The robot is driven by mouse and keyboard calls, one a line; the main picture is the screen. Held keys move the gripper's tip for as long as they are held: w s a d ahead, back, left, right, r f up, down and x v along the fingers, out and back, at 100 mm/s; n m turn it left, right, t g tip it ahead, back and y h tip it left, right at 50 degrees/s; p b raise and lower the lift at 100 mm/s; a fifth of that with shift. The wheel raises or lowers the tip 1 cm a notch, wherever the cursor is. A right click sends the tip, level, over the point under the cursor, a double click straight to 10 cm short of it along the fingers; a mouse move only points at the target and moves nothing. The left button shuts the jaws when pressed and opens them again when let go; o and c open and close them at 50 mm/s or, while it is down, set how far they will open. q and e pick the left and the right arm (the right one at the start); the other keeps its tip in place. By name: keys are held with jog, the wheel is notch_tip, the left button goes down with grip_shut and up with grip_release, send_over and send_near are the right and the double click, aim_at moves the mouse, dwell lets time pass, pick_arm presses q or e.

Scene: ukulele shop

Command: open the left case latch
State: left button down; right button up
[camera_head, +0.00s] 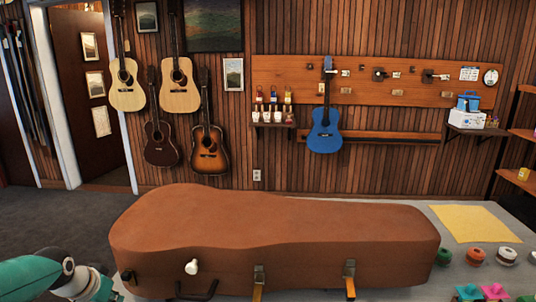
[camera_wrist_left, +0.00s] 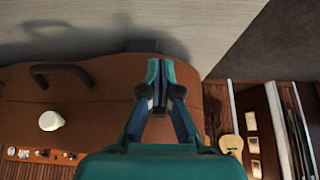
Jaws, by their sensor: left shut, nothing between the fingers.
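The brown ukulele case (camera_head: 270,235) lies closed on the table, and it fills much of the left wrist view (camera_wrist_left: 100,95). On its front side are a small dark latch (camera_head: 127,277) at the far left and two brass latches, one in the middle (camera_head: 259,274) and one on the right (camera_head: 349,269). A dark block (camera_wrist_left: 141,46), perhaps the left latch, shows behind my fingertips in the left wrist view. My left gripper (camera_wrist_left: 160,68) is shut and empty in front of the case's left part. Contact with the block cannot be told. My right gripper is not in view.
A dark handle (camera_head: 197,291) and a white knob (camera_head: 191,267) stick out from the case front. Right of the case, the pale table (camera_head: 410,292) holds a yellow sheet (camera_head: 472,223), several round containers and coloured pieces. Guitars hang on the wall behind.

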pick_arm(q)
jog(key=shift+f+b, duration=0.9)
jog(key=shift+f, duration=0.15)
jog(key=shift+r, duration=0.15)
dwell(0.4)
jog(key=s+p+v, duration=0.1)
jog(key=p+v, duration=0.1)
jog(key=v, duration=0.6)
jog(key=shift+p, duration=0.4)
jog(key=shift+d, duration=0.1)
